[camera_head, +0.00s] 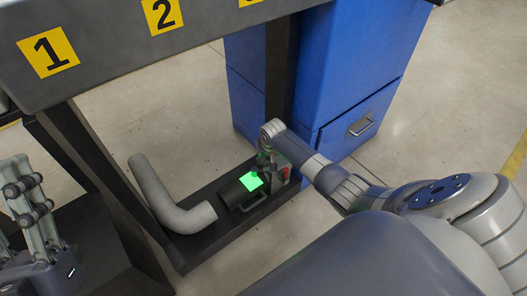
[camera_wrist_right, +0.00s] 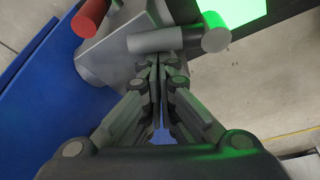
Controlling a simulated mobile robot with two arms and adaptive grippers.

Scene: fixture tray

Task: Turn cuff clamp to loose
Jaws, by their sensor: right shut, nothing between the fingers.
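My right gripper (camera_head: 264,160) is at the fixture, shut and empty. In the wrist view its fingertips (camera_wrist_right: 159,60) are close to the grey bar; contact cannot be told. My left gripper (camera_head: 24,186) is at the left edge, away from the fixture.
The fixture stands in a dark tray (camera_head: 205,245) beside a bent grey pipe (camera_head: 165,200). A dark beam with yellow number plates (camera_head: 48,52) crosses above, with dark uprights. A blue cabinet (camera_head: 345,80) stands behind. Floor shows clear in front of the tray.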

